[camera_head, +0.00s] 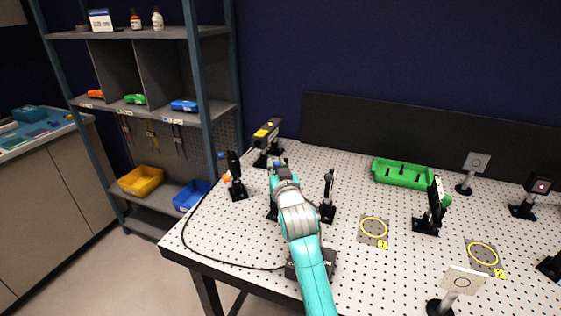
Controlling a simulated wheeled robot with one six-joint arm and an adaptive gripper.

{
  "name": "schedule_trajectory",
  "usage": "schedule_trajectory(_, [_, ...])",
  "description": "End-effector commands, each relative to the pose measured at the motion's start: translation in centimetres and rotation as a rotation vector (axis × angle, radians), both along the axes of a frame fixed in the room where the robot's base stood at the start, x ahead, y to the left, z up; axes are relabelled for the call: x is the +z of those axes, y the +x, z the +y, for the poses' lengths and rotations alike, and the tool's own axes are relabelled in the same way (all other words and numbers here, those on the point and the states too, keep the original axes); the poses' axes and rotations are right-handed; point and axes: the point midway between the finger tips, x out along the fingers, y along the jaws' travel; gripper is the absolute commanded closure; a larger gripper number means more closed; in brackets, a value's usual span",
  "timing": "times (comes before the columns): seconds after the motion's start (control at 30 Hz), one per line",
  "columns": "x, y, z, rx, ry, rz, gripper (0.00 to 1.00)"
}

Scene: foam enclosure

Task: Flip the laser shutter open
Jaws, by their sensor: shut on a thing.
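The laser (267,133), a dark box with a yellow label, stands at the back left of the perforated table. My teal arm reaches in from the front, and its wrist end is just in front of the laser. My gripper (279,165) is mostly hidden behind the wrist. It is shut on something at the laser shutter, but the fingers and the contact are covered. A dark mount foot (272,212) shows at the arm's left edge. The shutter flap itself does not show clearly, so I cannot tell its position.
Black optic mounts stand close on the left (234,176) and right (328,197) of my arm. A black cable (205,253) curves along the table's left edge. A green tray (400,173), yellow-ringed plates (374,227) and white target cards (463,280) are farther right.

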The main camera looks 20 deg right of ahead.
Motion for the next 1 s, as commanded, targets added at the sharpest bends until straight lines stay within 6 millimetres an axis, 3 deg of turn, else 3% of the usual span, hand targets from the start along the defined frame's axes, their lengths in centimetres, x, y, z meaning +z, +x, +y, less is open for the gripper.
schedule_trajectory(0.13, [0.0,-1.3,1.0,0.002,0.002,-0.001,1.0])
schedule_trajectory(0.4, [0.0,-1.4,1.1,0.002,0.002,0.0,1.0])
schedule_trajectory(0.43, [0.0,-1.4,1.1,0.002,0.002,0.0,0.74])
schedule_trajectory(0.53, [0.0,-1.4,1.1,0.002,0.002,0.0,0.53])
schedule_trajectory(0.87, [0.0,-1.6,1.0,0.001,0.001,0.0,0.53])
schedule_trajectory(1.0, [-0.1,-2.8,1.1,0.001,0.001,0.001,0.53])
